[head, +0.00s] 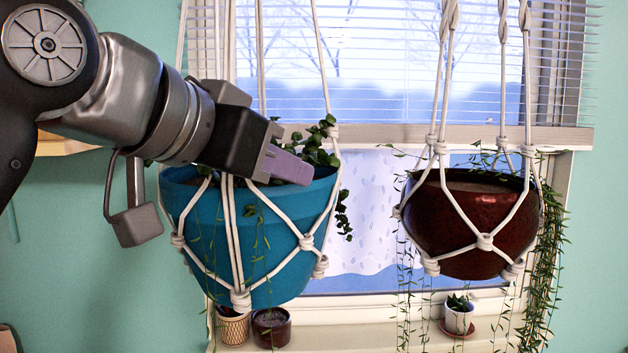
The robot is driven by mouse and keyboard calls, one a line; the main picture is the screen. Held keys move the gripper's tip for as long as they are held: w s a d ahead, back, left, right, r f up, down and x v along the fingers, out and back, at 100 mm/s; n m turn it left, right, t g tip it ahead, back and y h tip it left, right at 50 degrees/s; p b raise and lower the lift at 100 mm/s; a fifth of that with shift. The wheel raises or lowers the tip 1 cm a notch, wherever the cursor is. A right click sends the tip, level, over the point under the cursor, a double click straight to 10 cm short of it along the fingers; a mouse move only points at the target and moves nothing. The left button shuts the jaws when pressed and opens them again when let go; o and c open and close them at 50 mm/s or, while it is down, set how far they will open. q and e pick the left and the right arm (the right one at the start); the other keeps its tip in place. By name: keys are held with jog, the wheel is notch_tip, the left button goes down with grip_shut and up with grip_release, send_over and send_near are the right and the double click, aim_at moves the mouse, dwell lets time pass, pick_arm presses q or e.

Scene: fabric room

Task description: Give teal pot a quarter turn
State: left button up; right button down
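The teal pot (265,262) hangs left of centre in a white knotted rope hanger (232,255), with a leafy green plant (318,150) in it. My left arm comes in from the upper left, and my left gripper (288,166) is at the pot's top, in front of the plant and across the near rim. Its pale purple fingers point right and slightly down. They overlap in this view, so I cannot tell whether they are apart or touch the pot or plant. The gripper hides part of the rim and foliage. My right gripper is not in view.
A dark red pot (477,232) with trailing vines hangs in a similar hanger to the right. Behind are a window with blinds (390,70) and a sill holding a striped pot (232,326), a dark red pot (271,328) and a white pot (459,318). Space separates the hanging pots.

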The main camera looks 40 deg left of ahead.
aim_at(314, 184)
pick_arm(q)
jog(key=x, duration=0.7)
jog(key=shift+w+f, duration=0.15)
jog(key=shift+w, duration=0.1)
jog(key=shift+c, duration=0.3)
grip_shut()
jog(key=shift+f, duration=0.15)
dwell(0.7)
